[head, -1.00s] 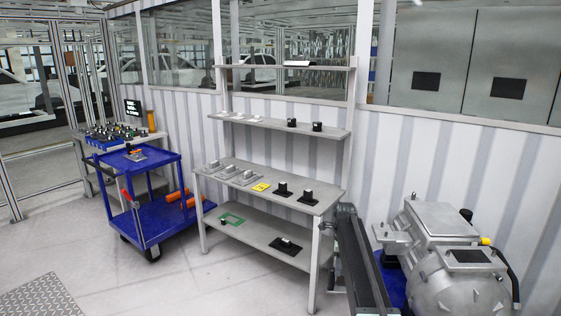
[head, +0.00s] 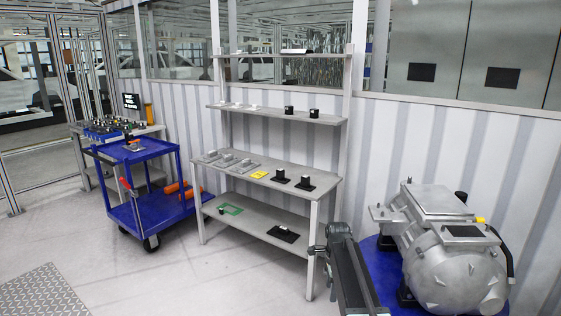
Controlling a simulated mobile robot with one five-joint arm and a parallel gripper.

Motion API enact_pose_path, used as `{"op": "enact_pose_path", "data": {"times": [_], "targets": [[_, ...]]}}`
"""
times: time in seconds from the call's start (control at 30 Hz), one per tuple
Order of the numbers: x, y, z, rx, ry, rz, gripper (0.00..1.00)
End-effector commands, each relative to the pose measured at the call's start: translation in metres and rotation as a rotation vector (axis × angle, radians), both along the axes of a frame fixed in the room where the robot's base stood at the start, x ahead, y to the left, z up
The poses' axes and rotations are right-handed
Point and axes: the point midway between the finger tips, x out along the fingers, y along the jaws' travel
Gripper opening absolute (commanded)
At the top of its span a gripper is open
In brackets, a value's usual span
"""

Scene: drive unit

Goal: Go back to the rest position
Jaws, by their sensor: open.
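A dark arm link (head: 351,267), which looks like mine, rises from the bottom edge right of centre. It stands between the workbench and the drive unit in the picture. A joint-like part shows at its upper left end. My gripper's fingers do not show in the head view, so I cannot see what they are near. The silver drive unit (head: 455,262) sits at the right on a blue base (head: 376,254).
A grey workbench (head: 323,184) with shelves stands at the centre, bearing small black, grey and yellow parts. A blue cart (head: 160,215) stands to its left, by a table with small parts. A striped wall (head: 400,140) runs behind. The floor (head: 200,280) at front left is clear.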

Motion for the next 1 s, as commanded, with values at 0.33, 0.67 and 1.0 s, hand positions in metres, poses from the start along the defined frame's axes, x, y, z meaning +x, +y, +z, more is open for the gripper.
{"op": "enact_pose_path", "data": {"times": [0.33, 0.67, 1.0], "targets": [[-0.165, 0.015, -0.035, -0.001, 0.000, 0.776, 0.50], [-0.210, 0.015, -0.032, -0.002, 0.001, 1.472, 0.50], [-0.209, 0.012, 0.067, -0.002, 0.001, 1.547, 0.50]]}}
